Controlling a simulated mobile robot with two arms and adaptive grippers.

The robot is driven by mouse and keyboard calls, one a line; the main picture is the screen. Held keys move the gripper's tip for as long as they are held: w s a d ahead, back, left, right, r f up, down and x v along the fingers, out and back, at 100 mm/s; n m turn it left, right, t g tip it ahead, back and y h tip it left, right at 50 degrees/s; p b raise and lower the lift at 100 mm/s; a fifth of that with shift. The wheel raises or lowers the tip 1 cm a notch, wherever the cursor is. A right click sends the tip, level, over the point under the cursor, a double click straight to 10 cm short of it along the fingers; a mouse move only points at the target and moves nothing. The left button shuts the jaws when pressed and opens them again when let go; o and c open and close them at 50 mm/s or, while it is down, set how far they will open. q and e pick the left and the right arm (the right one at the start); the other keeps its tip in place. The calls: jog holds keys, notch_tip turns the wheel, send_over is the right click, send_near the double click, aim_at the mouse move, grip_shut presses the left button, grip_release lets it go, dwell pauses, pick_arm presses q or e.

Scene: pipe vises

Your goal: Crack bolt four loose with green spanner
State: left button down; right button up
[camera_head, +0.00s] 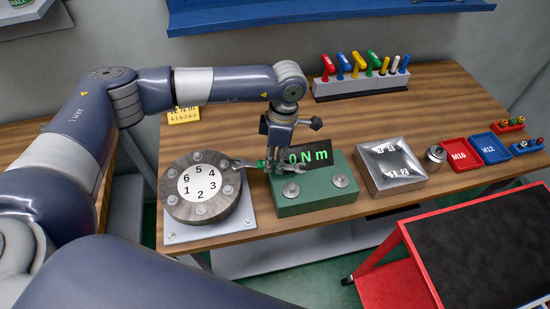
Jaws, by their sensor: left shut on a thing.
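The round flange (176,211) lies on a pale square plate at the left of the bench, with a white numbered disc (199,182) in its middle and bolts around its rim. Bolt four (224,165) is at the upper right of the rim, beside number 4. My left gripper (274,166) is shut on the green spanner (261,163), above the left part of the green tester box. The spanner points left, and its metal head (239,163) is close to bolt four. I cannot tell whether it fits around the bolt. My right gripper is out of view.
The green tester box (312,197) with an "N m" display (316,155) stands right of the flange. Further right are a metal block (391,168) and red and blue trays (490,148). A tool rack (361,85) stands behind. A red cart (416,254) is at front right.

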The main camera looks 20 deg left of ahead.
aim_at(261, 162)
pick_arm(q)
jog(key=shift+s+a, duration=0.25)
jog(key=shift+a, duration=0.6)
jog(key=shift+s+a, duration=0.2)
jog(key=shift+a, duration=0.65)
dwell(0.7)
jog(key=shift+w+a+n+b, duration=0.15)
jog(key=shift+w+n+b, duration=0.4)
jog(key=shift+n+b, duration=0.05)
jog(key=shift+w+a+r+n+b, duration=0.1)
jog(key=shift+w+a+n+b, duration=0.2)
jog(key=shift+n, duration=0.3)
jog(key=shift+w, duration=0.15)
